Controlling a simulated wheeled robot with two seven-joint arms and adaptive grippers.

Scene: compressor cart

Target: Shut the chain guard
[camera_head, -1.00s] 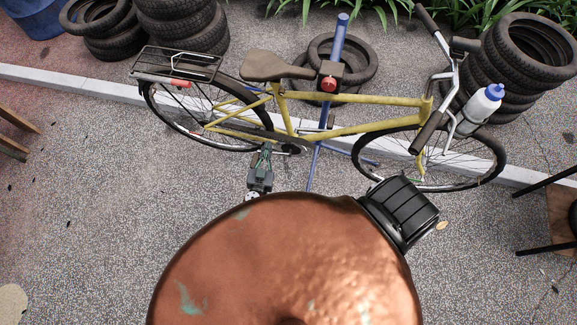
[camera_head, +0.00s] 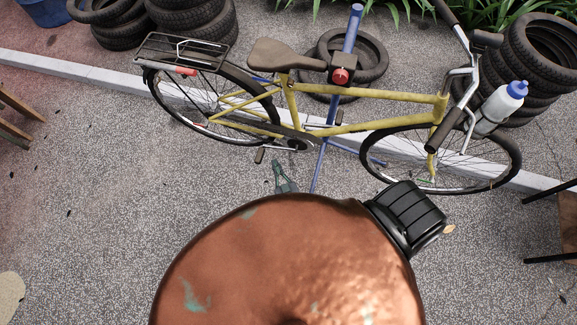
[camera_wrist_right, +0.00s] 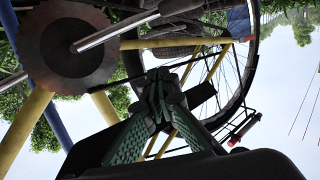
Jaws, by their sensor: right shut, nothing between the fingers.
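The yellow bicycle (camera_head: 390,108) stands in a blue stand (camera_head: 322,160). Its dark chain guard (camera_head: 284,132) runs low between the rear wheel and the crank; I cannot tell from the head view whether it is open or shut. The right wrist view shows a toothed chainring (camera_wrist_right: 65,48) uncovered at upper left. My right gripper (camera_head: 279,164), green-grey, is shut and empty below the crank and apart from it. In the right wrist view its fingertips (camera_wrist_right: 160,82) are together, with dark bike parts behind. My left gripper is not in view.
A pedal (camera_head: 259,156) sticks out near my right gripper. A bottle (camera_head: 501,105) hangs by the handlebar. Tyre stacks (camera_head: 545,60) stand behind, near a white kerb (camera_head: 75,70). My copper body hides part of my right arm.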

